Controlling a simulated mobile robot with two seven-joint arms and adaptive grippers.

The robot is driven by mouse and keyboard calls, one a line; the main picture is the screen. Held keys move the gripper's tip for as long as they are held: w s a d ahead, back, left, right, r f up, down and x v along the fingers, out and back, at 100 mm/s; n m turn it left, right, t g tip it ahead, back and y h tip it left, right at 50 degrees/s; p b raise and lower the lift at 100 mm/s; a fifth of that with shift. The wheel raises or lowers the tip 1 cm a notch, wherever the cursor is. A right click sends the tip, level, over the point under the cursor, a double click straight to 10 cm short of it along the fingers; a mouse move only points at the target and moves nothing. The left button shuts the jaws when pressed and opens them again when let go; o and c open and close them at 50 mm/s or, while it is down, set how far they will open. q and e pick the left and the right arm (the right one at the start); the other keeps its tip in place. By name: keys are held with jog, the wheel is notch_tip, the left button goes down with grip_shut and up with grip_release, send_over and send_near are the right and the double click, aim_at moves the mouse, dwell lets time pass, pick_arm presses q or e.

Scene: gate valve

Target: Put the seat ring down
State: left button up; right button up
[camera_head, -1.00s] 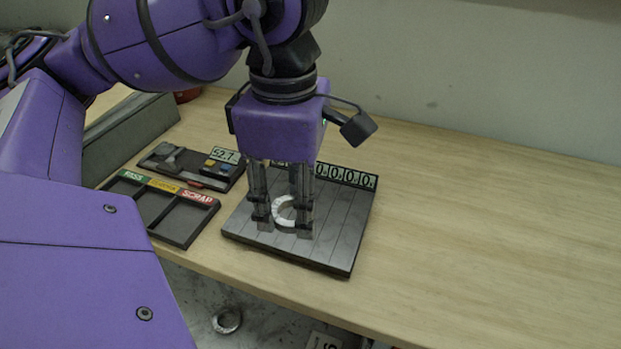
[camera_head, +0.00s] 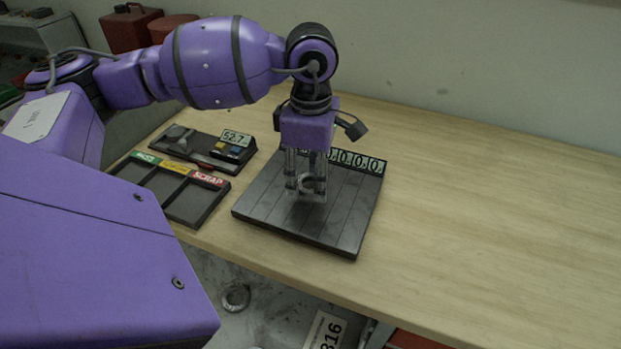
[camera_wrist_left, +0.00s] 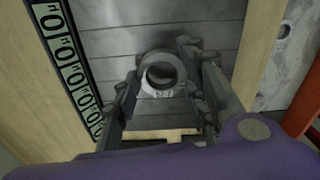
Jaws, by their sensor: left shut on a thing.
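My left gripper (camera_head: 307,194) points down over the dark slatted board (camera_head: 345,225). It is shut on the seat ring (camera_head: 308,184), a small grey ring between its fingers. In the left wrist view the seat ring (camera_wrist_left: 161,54) shows its round opening between the fingers of my left gripper (camera_wrist_left: 162,88), with a pale marked patch along its lower part. The board's slats lie behind it. I cannot tell whether the ring touches the board. My right gripper is not in view.
A tray labelled PASS to SCRAP (camera_head: 188,202) and a gauge fixture with a 52.7 display (camera_head: 205,149) stand left of the board. A number strip (camera_head: 358,162) edges the board's back. Another ring (camera_head: 236,297) lies below the bench's front edge. The bench (camera_head: 480,210) is clear at right.

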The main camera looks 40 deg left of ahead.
aim_at(311, 182)
pick_arm(q)
jog(key=shift+f, duration=0.6)
jog(key=shift+f, duration=0.3)
jog(key=o, duration=1.3)
jog(key=shift+r, duration=0.1)
notch_tip(311, 182, up, 12)
jog(key=shift+r, duration=0.2)
